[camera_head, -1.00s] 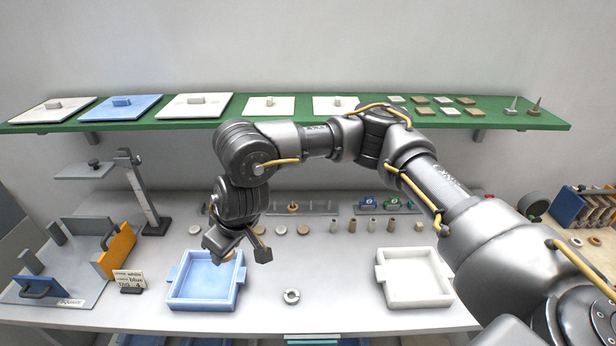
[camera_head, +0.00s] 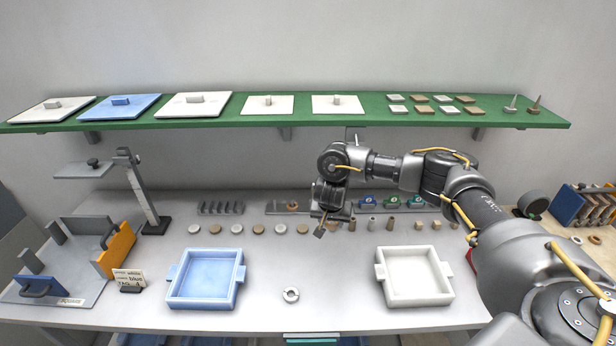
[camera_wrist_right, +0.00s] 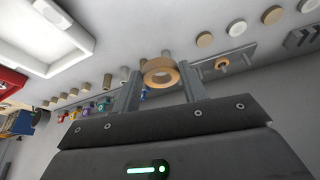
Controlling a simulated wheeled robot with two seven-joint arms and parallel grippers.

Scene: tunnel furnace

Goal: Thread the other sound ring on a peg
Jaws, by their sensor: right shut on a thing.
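My right gripper (camera_head: 325,228) is over the back of the bench, at the right part of the peg rack (camera_head: 274,211). In the right wrist view its two fingers (camera_wrist_right: 160,88) are shut on a tan ring (camera_wrist_right: 160,71), whose hole shows. A pale ring (camera_head: 290,295) lies on the front of the bench. My left gripper is out of view.
A blue tray (camera_head: 205,303) and a white tray (camera_head: 418,300) stand at the front. Several round discs (camera_head: 237,229) and small cylinders (camera_head: 390,223) line the bench behind them. A green shelf (camera_head: 365,111) runs above. The bench around the pale ring is clear.

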